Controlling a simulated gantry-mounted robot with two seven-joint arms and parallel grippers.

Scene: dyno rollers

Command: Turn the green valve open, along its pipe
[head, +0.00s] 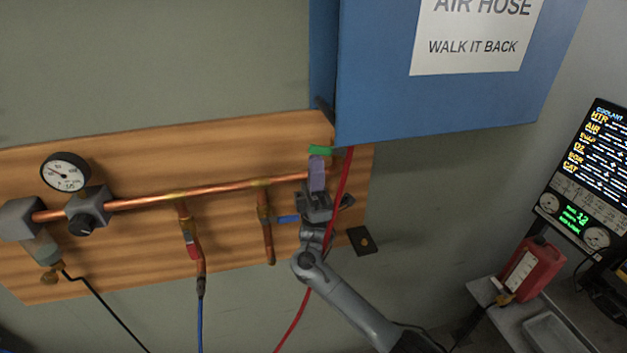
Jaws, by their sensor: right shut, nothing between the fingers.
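The green valve's handle (320,149) shows as a short green bar lying roughly level near the right end of the copper pipe (220,188), just under the blue box. My right gripper (317,165) reaches up from below, its purple fingers shut and empty. The fingertips are just below the green handle in the picture; I cannot tell whether they touch it. The gripper hides the valve body and whatever pipe lies behind it. My left gripper is not in view.
A blue box (440,110) with a sign overhangs the board (100,160) at upper right. A red hose (345,180) runs down close by my right gripper. A blue handle (288,219) and a red handle (190,243) sit left, with a gauge (65,172) farther left.

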